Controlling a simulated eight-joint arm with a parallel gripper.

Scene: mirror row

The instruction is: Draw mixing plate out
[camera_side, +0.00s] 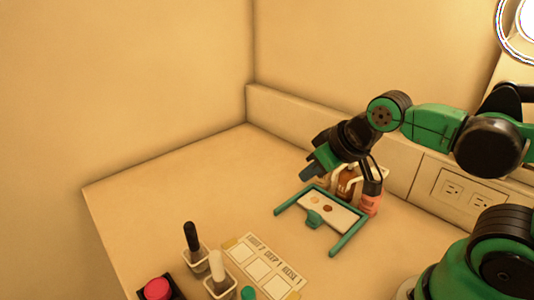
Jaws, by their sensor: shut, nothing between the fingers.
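The mixing plate (344,216) is a pale flat plate with small brown and tan blobs on it. It sits inside a green three-sided frame (289,198) on the table, with a green tab (314,218) on its near side. My gripper (308,177) is shut and empty, above the table at the frame's far left corner. Whether its tips touch the frame cannot be told from this view.
Brown bottles in a pale holder (347,182) and a pink-labelled bottle (371,191) stand behind the frame. A printed card (262,263), two brush-like handles in cups (192,240) and a red button (158,289) lie in front. The table's left is clear.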

